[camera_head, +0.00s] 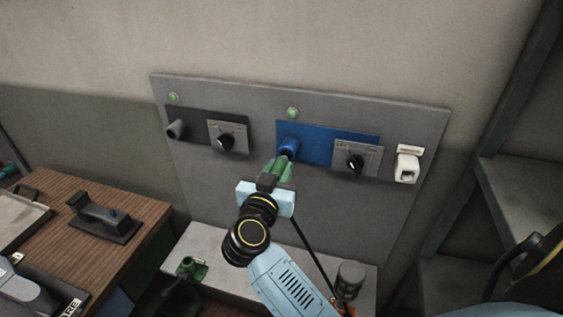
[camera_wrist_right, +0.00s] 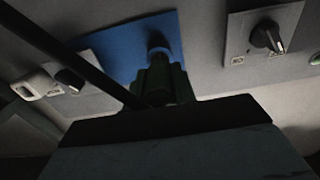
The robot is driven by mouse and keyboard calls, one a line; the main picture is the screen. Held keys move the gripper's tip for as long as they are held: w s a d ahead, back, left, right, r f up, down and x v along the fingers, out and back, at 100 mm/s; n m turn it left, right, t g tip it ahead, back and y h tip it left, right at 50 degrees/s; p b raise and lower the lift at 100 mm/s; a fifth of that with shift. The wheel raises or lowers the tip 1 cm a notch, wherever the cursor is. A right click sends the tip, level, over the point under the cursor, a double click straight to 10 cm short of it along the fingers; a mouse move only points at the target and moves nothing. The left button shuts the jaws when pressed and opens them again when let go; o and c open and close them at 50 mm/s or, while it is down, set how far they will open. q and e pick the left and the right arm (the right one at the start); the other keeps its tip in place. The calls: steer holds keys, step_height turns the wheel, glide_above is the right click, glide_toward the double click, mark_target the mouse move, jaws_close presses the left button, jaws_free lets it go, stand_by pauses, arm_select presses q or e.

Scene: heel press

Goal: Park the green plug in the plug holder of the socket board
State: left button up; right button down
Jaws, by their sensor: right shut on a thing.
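The green plug (camera_head: 281,167) is in my right gripper (camera_head: 272,181), which is shut on it. The plug's front end meets the blue socket (camera_head: 289,145) on the socket board (camera_head: 240,195); I cannot tell how far it is in. In the right wrist view the green plug (camera_wrist_right: 158,80) lines up with the blue socket (camera_wrist_right: 158,46), its tip hidden there. A white holder with a square opening (camera_head: 407,167), apparently the plug holder, is at the board's right side and looks empty. It also shows in the right wrist view (camera_wrist_right: 35,86). My left gripper is not in view.
A dark cable (camera_head: 310,250) hangs below the plug. Rotary switches (camera_head: 355,162) (camera_head: 227,142) and a grey socket (camera_head: 176,129) stick out from the board. A ledge (camera_head: 215,262) below carries a green object (camera_head: 190,268) and a dark cylinder (camera_head: 350,275). A wooden table (camera_head: 140,215) stands left.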

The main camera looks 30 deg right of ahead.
steer(key=shift+v, duration=1.65)
steer(key=shift+s+a, duration=0.1)
steer(key=s+d, duration=0.8)
steer(key=s, duration=0.3)
steer(key=s+d, duration=0.8)
steer(key=s, duration=0.3)
steer(key=shift+d, duration=0.3)
stand_by(1.2)
steer(key=shift+w+d, duration=0.1)
steer(key=shift+x, duration=2.35)
